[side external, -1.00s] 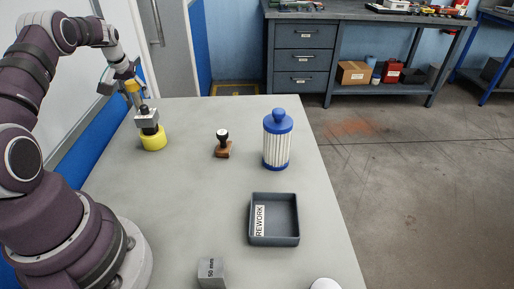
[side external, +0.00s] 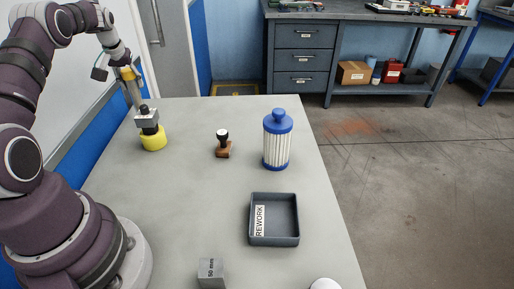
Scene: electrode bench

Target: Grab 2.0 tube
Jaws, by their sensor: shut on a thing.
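My gripper (side external: 126,70) is at the upper left, small in view, above a stand on the table. It is shut on a slim tube (side external: 134,93) with a yellow band near its top. The tube hangs down, slightly tilted, with its grey lower part in view. Its lower end is close to the top of a grey block (side external: 147,119) on a black stem and a round yellow base (side external: 153,138). I cannot tell whether the tube's end is clear of the block. No 2.0 marking is readable.
The table's middle is clear. A white round thing (side external: 325,285) is cut off at the bottom.

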